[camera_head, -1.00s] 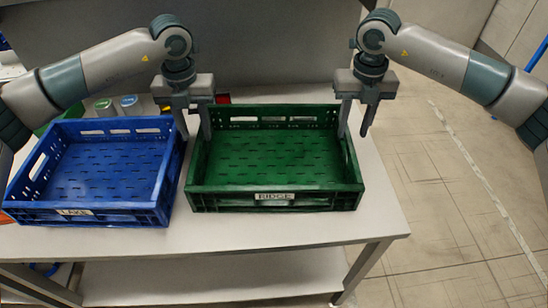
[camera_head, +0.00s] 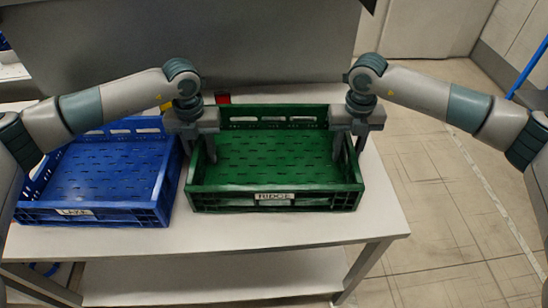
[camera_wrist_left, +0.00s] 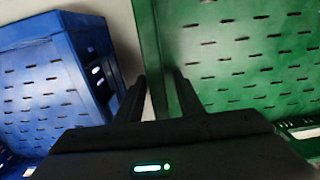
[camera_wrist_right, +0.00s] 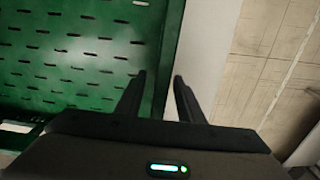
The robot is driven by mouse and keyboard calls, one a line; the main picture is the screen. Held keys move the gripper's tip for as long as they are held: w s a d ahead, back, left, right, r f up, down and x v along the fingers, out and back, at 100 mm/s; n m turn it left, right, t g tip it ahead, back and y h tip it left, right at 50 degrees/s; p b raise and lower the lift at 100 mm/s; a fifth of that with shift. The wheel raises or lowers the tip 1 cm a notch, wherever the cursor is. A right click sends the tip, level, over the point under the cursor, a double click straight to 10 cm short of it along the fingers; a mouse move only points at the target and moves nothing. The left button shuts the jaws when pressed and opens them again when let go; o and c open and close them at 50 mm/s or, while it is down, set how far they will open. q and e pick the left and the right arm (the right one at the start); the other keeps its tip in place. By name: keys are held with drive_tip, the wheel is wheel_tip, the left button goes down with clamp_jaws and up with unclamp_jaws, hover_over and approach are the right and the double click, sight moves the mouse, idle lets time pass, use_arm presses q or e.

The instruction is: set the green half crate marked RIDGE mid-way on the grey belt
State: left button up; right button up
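The green half crate marked RIDGE (camera_head: 275,203) stands empty on the table, its label facing me. My left gripper (camera_head: 201,155) is at the crate's left side wall. In the left wrist view its two fingers (camera_wrist_left: 160,82) are apart, with the green wall (camera_wrist_left: 150,40) running between them. My right gripper (camera_head: 348,155) is at the right side wall. In the right wrist view its fingers (camera_wrist_right: 160,82) are also apart, one on each side of the green wall (camera_wrist_right: 172,45). The grey belt cannot be made out for certain.
A blue crate (camera_head: 95,216) stands on the table (camera_head: 270,235) close to the left of the green crate, with a narrow gap between. A grey upright panel (camera_head: 270,50) is behind the table. The floor (camera_head: 440,200) to the right is clear.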

use_arm(q)
clamp_jaws()
use_arm(e)
clamp_jaws()
idle(1.0)
